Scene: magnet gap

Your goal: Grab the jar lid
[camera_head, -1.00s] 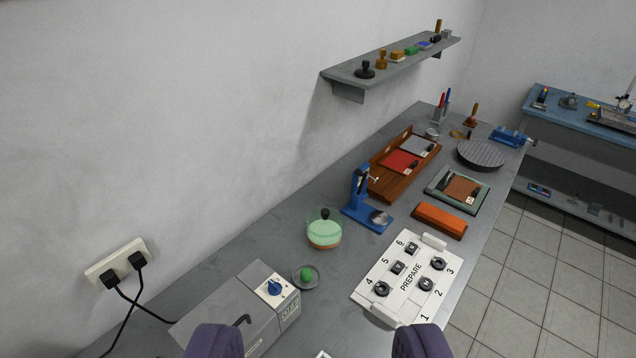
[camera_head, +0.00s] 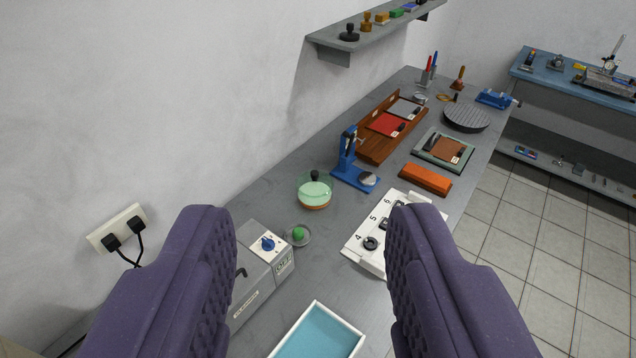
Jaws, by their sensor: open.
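A round jar (camera_head: 314,200) with an orange-brown lower part stands on the workbench near the wall. Its pale green, see-through lid (camera_head: 313,187) has a black knob on top. My gripper (camera_head: 312,225) is open, with its two purple padded fingers wide apart at the left and right of the lower picture. The jar shows between and beyond the fingertips, and nothing is held. The right finger hides part of the white numbered board.
A grey box with a blue knob (camera_head: 267,244) and a small dish with a green piece (camera_head: 298,235) are nearer than the jar. A blue stand (camera_head: 352,170) is just beyond it. A white-rimmed blue tray (camera_head: 318,335) lies low in front. A shelf (camera_head: 350,38) juts from the wall.

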